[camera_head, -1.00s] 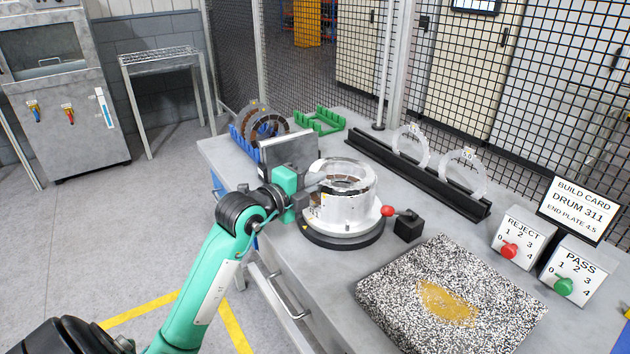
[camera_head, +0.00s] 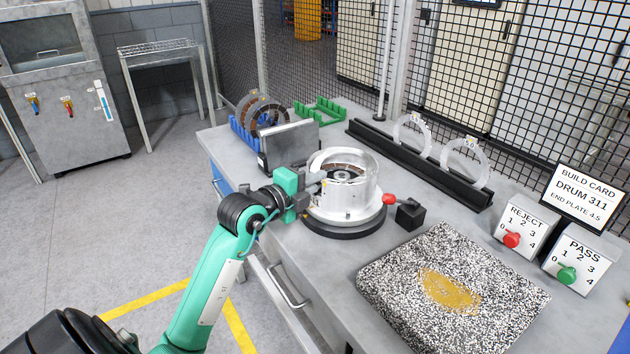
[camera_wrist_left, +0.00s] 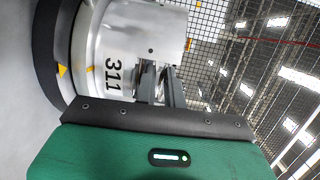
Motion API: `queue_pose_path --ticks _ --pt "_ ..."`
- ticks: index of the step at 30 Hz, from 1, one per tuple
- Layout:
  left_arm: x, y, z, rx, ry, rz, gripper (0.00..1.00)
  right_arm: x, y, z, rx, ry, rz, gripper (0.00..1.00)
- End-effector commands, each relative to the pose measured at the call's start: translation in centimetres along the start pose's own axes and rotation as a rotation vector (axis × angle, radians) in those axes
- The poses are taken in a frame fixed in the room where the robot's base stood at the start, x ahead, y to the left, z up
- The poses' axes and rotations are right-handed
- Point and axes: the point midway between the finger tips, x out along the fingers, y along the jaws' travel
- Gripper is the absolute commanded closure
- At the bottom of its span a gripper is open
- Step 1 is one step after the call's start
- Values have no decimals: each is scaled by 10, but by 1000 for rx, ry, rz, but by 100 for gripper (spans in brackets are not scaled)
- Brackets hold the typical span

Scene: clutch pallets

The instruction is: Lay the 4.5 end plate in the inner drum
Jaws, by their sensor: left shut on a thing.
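The inner drum (camera_head: 345,203) is a pale metal cylinder standing upright on a dark round base, in the middle of the head view. Brown ring segments and a round hub show inside its open top. In the left wrist view the drum wall (camera_wrist_left: 105,50) carries the number 311. My left gripper (camera_head: 319,184) is at the drum's left upper side, shut on what seems to be the 4.5 end plate. The plate is hard to tell from the bright drum, and its label cannot be read. The left fingers also show in the wrist view (camera_wrist_left: 160,75). My right gripper is out of view.
A black rack (camera_head: 420,167) with two pale rings stands behind. A grey upright box (camera_head: 291,147) and a blue rack (camera_head: 245,139) with brown rings are at the left. A red-knobbed lever (camera_head: 389,199) is right of the drum; a speckled pad (camera_head: 390,285) lies in front.

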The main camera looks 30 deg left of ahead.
Motion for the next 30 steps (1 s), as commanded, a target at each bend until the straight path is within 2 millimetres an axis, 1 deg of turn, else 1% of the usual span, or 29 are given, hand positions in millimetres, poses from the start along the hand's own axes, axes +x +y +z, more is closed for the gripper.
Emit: queue_pose_path --ticks 1,2,3,5,6,30 --pt "1 5 -1 -2 2 12 100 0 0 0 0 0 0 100" --pt "1 5 -1 -2 2 12 100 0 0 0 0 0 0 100" --pt "1 5 -1 -2 2 12 84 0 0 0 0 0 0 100" --pt "1 4 -1 -2 2 11 72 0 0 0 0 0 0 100" --pt "1 4 -1 -2 2 11 64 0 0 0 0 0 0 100" --pt "2 10 -1 -6 3 19 64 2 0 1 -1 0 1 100"
